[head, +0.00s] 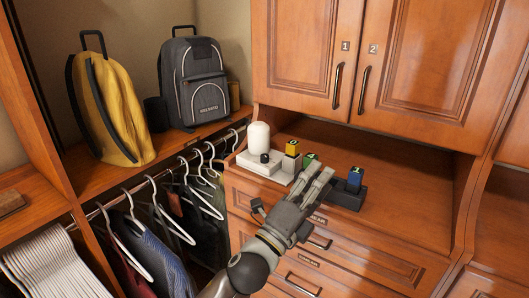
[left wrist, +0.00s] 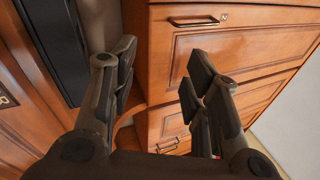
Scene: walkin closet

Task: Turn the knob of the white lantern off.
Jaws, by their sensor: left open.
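The white lantern (head: 258,137) stands upright on a pale base at the left end of the wooden counter in the head view. Its small black knob (head: 264,158) sits at the front of the base; its turned position is too small to read. My left gripper (head: 319,174) is open and empty, to the right of the lantern and apart from it, in front of the small items on the counter. The open fingers (left wrist: 160,72) also show in the left wrist view with nothing between them. The lantern does not show there. My right gripper is not in view.
Right of the lantern are a yellow-topped block (head: 292,147), a green item (head: 310,159) partly behind my gripper, and a blue block (head: 354,179) in a dark holder. Upper cabinet doors (head: 305,50) overhang the counter. Hangers (head: 175,225) and backpacks (head: 195,82) are left. The counter's right is clear.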

